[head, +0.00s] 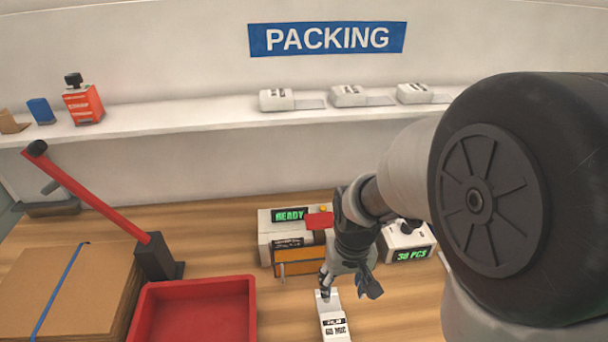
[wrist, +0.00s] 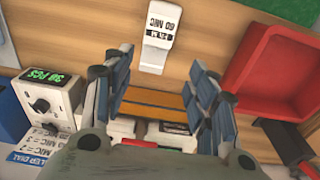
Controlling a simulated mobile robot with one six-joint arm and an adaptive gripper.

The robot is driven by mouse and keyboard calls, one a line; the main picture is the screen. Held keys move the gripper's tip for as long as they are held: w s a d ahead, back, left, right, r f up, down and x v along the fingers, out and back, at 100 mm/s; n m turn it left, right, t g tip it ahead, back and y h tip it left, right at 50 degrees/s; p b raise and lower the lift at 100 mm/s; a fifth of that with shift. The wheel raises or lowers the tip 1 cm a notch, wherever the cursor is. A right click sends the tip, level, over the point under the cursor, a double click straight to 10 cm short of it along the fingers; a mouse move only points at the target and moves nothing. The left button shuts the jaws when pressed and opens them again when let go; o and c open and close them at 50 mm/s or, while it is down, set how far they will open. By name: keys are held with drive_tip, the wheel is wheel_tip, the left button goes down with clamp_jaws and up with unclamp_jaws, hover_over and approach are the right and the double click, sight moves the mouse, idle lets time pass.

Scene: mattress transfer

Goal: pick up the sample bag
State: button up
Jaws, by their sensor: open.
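A white piece labelled "60 MIC" (head: 333,318), which looks like the sample bag, lies on the wooden table at the bottom middle of the head view. It also shows at the top middle of the wrist view (wrist: 156,38), with "FILM 60 MIC" on its label. My gripper (head: 347,285) is open above the table, just behind the bag in the head view. In the wrist view its two fingers (wrist: 158,68) stand wide apart with nothing held. The bag lies beyond the fingertips there, not between them.
A sealer marked "READY" (head: 289,217) with an orange front (head: 300,264) stands behind the gripper. A dial box showing "30 PCS" (head: 410,255) is at right. A red tray (head: 195,283) and flat cardboard (head: 60,290) lie left. Several white pieces sit along the shelf (head: 190,122).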

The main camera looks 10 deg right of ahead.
sight(335, 326)
drive_tip(key=o, duration=0.6)
drive_tip(key=shift+g, duration=0.4)
drive_tip(key=f+b, duration=0.1)
drive_tip(key=f, duration=0.4)
drive_tip(key=f+b, duration=0.1)
drive_tip(key=f, duration=0.5)
drive_tip(key=f+b, duration=0.1)
drive_tip(key=f, duration=0.5)
drive_tip(key=shift+w, duration=0.4)
drive_tip(key=shift+f+b, duration=1.2)
drive_tip(key=shift+f, duration=1.65)
